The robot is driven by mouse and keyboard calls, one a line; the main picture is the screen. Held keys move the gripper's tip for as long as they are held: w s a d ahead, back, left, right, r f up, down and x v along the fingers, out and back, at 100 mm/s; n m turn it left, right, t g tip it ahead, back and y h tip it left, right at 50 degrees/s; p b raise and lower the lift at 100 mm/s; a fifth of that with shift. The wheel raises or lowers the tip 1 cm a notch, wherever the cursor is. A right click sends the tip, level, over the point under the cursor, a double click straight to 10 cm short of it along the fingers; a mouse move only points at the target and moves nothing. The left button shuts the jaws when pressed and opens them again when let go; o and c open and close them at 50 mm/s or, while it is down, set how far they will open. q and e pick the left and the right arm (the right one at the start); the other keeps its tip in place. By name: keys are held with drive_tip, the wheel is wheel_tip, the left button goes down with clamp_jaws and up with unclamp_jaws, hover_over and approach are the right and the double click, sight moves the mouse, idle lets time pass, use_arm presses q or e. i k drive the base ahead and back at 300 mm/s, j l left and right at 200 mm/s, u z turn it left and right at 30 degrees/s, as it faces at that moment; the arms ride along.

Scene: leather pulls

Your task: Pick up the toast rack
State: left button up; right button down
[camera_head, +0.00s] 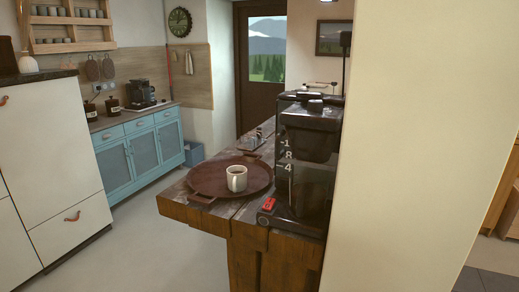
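A small grey metal object (252,141), possibly the toast rack, stands on the wooden counter (217,216) behind the round brown tray. It is small in the picture, and I cannot make out its shape clearly. Neither of my grippers is in the head view, so I cannot see whether they hold anything.
The brown tray (207,182) on the counter holds a white mug (236,179). A black coffee machine (307,150) stands at the counter's right end. A pale wall (420,150) blocks the right. Blue cabinets (140,152) stand back left. The floor (135,240) left of the counter is clear.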

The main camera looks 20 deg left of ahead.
sight(251, 144)
drive_tip(key=i+j+u, duration=0.15)
drive_tip(key=j+u, duration=0.3)
drive_tip(key=j, duration=0.15)
drive_tip(key=i+j+u, duration=0.25)
drive_tip(key=j+u, duration=0.2)
drive_tip(key=i+j+u, duration=0.3)
drive_tip(key=j+u, duration=0.15)
drive_tip(key=j, duration=0.15)
drive_tip(key=i+j+u, duration=0.35)
drive_tip(key=u, duration=0.15)
drive_tip(key=i+j+u, duration=0.15)
drive_tip(key=i+u, duration=0.3)
drive_tip(key=i+j+z, duration=0.15)
drive_tip(key=i, duration=0.3)
drive_tip(key=i+z, duration=0.2)
drive_tip(key=i, duration=0.3)
drive_tip(key=i+l+z, duration=0.1)
drive_tip(key=i+z, duration=0.15)
drive_tip(key=z, duration=0.15)
drive_tip(key=i+z, duration=0.6)
drive_tip(key=z, duration=0.15)
drive_tip(key=i+j+z, duration=0.1)
drive_tip(key=i+z, duration=0.15)
drive_tip(key=z, duration=0.15)
